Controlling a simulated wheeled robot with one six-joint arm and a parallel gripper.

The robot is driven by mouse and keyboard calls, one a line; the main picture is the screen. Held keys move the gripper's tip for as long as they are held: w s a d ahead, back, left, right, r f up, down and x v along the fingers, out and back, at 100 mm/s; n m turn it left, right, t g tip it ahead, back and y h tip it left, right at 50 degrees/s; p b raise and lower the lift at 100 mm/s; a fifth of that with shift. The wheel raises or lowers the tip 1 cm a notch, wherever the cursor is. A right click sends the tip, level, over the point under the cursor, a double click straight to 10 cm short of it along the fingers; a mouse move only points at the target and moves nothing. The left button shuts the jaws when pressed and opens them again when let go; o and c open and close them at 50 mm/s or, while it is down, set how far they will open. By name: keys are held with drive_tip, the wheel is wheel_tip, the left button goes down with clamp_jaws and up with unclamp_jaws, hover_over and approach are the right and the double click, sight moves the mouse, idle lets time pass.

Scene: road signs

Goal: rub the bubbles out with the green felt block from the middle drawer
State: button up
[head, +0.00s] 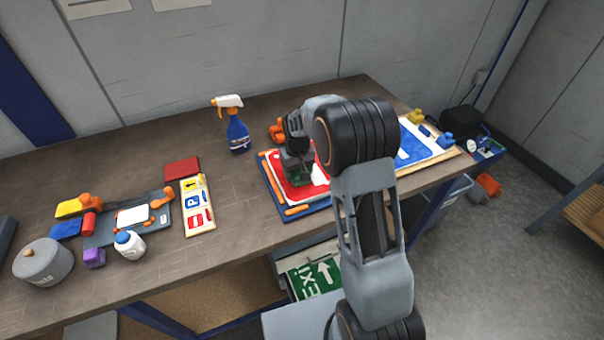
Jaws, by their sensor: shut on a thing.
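My gripper (297,174) is over the red and white sign (283,189) on the workbench. It is shut on a small dark green block, the felt block (297,180), of which only a sliver shows between the fingers. The block is low over the sign's red face; I cannot tell whether it touches. The sign lies flat on a blue board with orange strips along its edges. My arm hides the sign's right part. No bubbles can be made out at this size.
A spray bottle (238,135) stands behind the sign. A blue and white sign (428,143) lies to the right. Below the bench, a green exit sign (315,280) lies in an open drawer.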

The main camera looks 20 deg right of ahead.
sight(275, 153)
drive_tip(key=shift+w+a+p, duration=0.35)
drive_tip(key=shift+w+a, duration=0.4)
drive_tip(key=shift+w, duration=0.8)
drive_tip(key=shift+w+a+p, duration=0.35)
drive_tip(key=shift+w+a, duration=0.35)
drive_tip(key=shift+w, duration=0.9)
drive_tip(key=shift+w+a+p, duration=0.35)
drive_tip(key=shift+w+a, duration=0.4)
drive_tip(key=shift+w, duration=0.8)
drive_tip(key=shift+w+a+p, duration=0.15)
drive_tip(key=shift+w+p, duration=0.2)
drive_tip(key=shift+w, duration=0.6)
drive_tip(key=shift+w+a+p, duration=0.1)
drive_tip(key=shift+w+p, duration=0.2)
drive_tip(key=shift+w, duration=0.6)
drive_tip(key=shift+r, duration=0.1)
drive_tip(key=shift+r+p, duration=1.5)
drive_tip(key=shift+r, duration=0.95)
drive_tip(key=shift+f, duration=0.1)
